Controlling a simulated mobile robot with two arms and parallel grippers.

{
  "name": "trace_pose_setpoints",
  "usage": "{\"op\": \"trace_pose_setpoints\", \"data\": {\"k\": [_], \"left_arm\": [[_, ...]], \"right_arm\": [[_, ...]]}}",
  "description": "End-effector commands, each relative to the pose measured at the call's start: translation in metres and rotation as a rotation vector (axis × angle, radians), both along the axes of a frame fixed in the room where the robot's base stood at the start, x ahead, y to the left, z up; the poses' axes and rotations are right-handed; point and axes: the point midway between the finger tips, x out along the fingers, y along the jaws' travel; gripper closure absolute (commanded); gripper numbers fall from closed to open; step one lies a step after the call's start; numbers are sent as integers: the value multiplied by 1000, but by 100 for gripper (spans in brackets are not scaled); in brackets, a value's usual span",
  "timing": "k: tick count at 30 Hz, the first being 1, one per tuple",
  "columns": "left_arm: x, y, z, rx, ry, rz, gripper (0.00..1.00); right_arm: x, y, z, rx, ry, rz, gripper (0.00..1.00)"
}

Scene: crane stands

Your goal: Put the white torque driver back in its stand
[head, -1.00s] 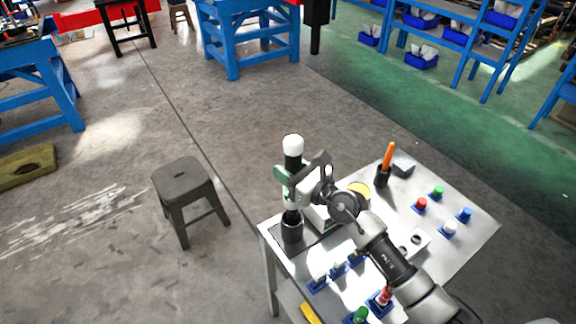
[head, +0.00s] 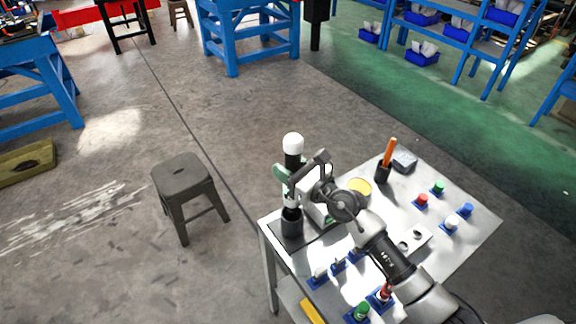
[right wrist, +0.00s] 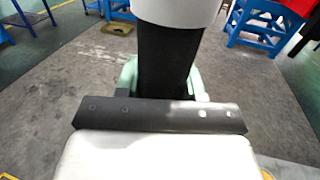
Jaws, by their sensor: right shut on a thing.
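In the right wrist view the black shaft of the driver (right wrist: 167,60) passes between the green fingers of my right gripper (right wrist: 162,85). The black cup-shaped stand (head: 291,224) is directly under the driver. The driver's lower end meets or enters the cup's mouth; how deep it sits is hidden. My left gripper is out of view.
A grey stool (head: 182,172) stands on the floor to the left.

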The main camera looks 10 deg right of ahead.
Motion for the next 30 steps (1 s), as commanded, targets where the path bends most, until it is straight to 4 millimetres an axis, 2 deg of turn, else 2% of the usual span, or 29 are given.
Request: {"op": "trace_pose_setpoints", "data": {"k": [30], "left_arm": [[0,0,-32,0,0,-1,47]], "right_arm": [[1,0,-34,2,-6,-1,100]]}}
